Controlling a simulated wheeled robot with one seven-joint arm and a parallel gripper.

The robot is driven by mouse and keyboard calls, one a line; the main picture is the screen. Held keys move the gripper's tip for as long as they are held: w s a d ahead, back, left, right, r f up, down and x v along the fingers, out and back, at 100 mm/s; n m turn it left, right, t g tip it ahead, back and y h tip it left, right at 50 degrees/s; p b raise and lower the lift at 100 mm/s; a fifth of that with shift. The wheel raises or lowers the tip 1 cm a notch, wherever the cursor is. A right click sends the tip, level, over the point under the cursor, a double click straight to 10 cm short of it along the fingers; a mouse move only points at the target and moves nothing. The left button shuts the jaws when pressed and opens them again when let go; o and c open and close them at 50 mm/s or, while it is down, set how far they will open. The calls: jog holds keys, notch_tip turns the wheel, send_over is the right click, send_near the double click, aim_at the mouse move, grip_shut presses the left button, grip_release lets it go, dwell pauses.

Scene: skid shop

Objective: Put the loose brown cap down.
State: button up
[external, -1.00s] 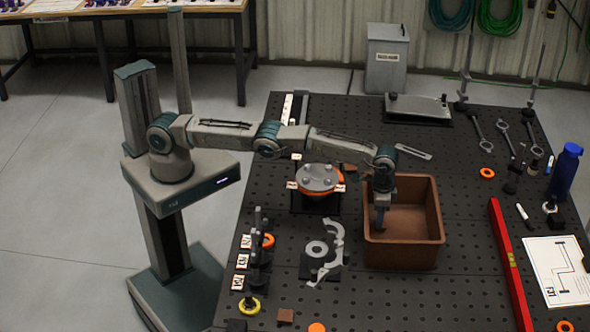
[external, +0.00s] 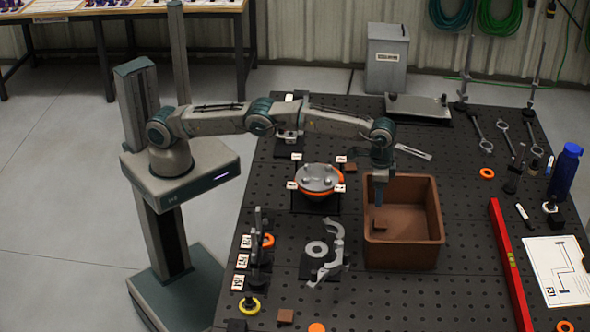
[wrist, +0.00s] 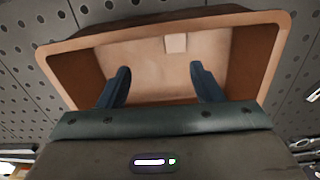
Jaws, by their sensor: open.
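The loose brown cap (external: 380,225) is a small square block lying on the floor of the brown bin (external: 403,257), near its left side. In the wrist view the cap (wrist: 175,43) looks pale and lies near the far wall of the bin (wrist: 68,75), beyond my fingertips and apart from them. My gripper (external: 379,197) is above the left part of the bin, pointing down. In the wrist view my gripper (wrist: 160,76) has its two fingers wide apart with nothing between them.
A flange with an orange ring (external: 319,180) stands left of the bin, with a grey bracket (external: 333,255) in front of it. A red level (external: 510,260) lies right of the bin.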

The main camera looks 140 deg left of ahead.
jog(key=s+d+r+m+t, duration=0.1)
jog(key=s+d+r, duration=0.3)
jog(key=d+r, duration=0.5)
jog(key=s+d+r+m+t, duration=0.1)
jog(key=s+d+r+m, duration=0.1)
jog(key=s+d+r, duration=0.55)
jog(key=s+d+r+m+t, duration=0.1)
jog(key=s+d+r+m, duration=0.25)
jog(key=s+d, duration=1.25)
jog(key=s+d+f+m, duration=0.1)
jog(key=s+d+f, duration=0.1)
jog(key=s, duration=0.4)
jog(key=s+d+f+m+t, duration=0.1)
jog(key=s+d+f, duration=0.1)
jog(key=s+f, duration=0.2)
jog(key=shift+s+f, duration=0.2)
jog(key=shift+s, duration=1.05)
jog(key=shift+o, duration=0.7)
